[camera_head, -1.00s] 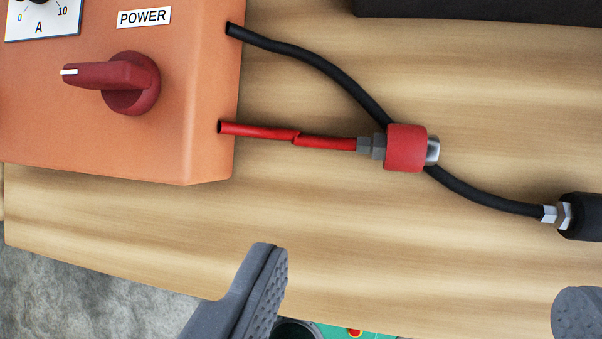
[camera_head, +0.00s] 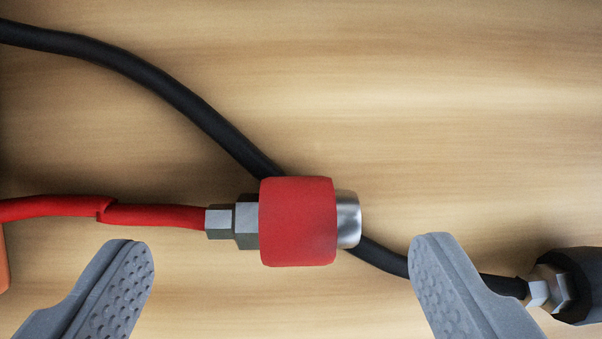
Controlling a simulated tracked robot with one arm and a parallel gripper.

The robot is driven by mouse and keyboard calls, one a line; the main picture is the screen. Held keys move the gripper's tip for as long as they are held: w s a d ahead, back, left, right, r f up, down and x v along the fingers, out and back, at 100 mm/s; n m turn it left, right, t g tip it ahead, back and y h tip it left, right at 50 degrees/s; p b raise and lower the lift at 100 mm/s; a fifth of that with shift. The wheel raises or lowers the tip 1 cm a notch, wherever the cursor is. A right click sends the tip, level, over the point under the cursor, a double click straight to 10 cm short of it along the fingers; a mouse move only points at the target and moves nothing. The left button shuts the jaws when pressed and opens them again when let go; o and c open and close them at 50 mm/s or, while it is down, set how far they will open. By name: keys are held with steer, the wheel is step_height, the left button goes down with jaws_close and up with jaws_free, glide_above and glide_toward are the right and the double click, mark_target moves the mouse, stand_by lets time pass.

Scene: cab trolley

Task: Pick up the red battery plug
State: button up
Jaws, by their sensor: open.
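The red battery plug (camera_head: 298,222) lies on its side across the black cable, over the wooden surface. Its silver tip points right, and grey hex fittings join it to a red cable (camera_head: 160,215) on the left. My gripper (camera_head: 282,262) is open and empty. Its left finger shows below the red cable, and its right finger is to the lower right of the plug, in front of the black cable. The plug appears in the gap between the fingers, a little above their tips in the picture. Neither finger touches it.
A black cable (camera_head: 190,105) runs from the upper left, under the plug, to a black plug (camera_head: 575,285) with a silver nut at the lower right. An orange edge (camera_head: 3,265) shows at far left. Bare wood (camera_head: 430,90) fills the upper right.

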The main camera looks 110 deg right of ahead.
steer(key=x, duration=0.3)
steer(key=shift+d, duration=0.1)
steer(key=shift+r, duration=0.1)
steer(key=c, duration=1.2)
steer(key=shift+c, duration=0.2)
steer(key=shift+r, duration=0.1)
steer(key=shift+r+p, duration=0.35)
steer(key=shift+r, duration=1.35)
steer(key=s+d+r, duration=0.1)
steer(key=s+d, duration=0.7)
steer(key=s, duration=0.5)
steer(key=shift+s+d+r+p, duration=0.2)
steer(key=shift+d+p, duration=0.2)
steer(key=shift+p, duration=0.05)
